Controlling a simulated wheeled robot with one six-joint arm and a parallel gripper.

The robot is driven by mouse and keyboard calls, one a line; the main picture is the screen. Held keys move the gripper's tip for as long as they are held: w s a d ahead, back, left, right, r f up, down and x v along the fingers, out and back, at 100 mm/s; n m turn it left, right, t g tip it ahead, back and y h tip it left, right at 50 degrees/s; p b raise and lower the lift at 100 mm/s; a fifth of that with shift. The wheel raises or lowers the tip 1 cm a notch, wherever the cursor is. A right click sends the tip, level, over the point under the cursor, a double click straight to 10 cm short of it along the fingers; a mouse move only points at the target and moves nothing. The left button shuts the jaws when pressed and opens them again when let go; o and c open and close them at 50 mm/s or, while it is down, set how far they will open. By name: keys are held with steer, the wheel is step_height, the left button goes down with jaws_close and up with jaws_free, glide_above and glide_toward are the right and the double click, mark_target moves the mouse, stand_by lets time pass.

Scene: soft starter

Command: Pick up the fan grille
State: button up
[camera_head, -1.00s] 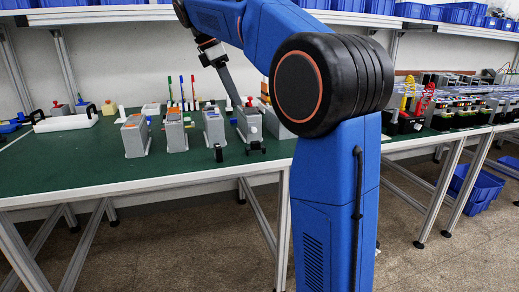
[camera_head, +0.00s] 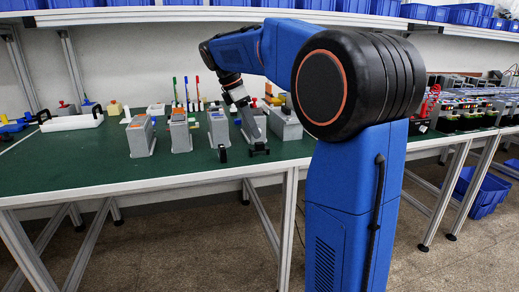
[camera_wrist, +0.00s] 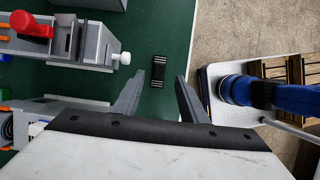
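A small black piece with light bands at both ends lies on the green table in the wrist view; I take it for the fan grille (camera_wrist: 158,71). My gripper (camera_wrist: 156,85) is open and empty, its two grey fingers spread below and to either side of this piece in the picture. The piece is apart from both fingers. Two small black pieces show there, one upright (camera_head: 222,154) and one low (camera_head: 259,149); I cannot tell surely which is the grille.
Grey box-shaped units (camera_head: 141,138) stand in a row on the green table (camera_head: 60,168). In the wrist view a grey unit with a red knob (camera_wrist: 32,24) and a white knob (camera_wrist: 124,58) lie close left. Blue bins (camera_head: 475,190) stand under the right table.

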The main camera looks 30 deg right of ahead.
mark_target(259, 143)
steer(key=shift+x, duration=2.6)
jaws_close()
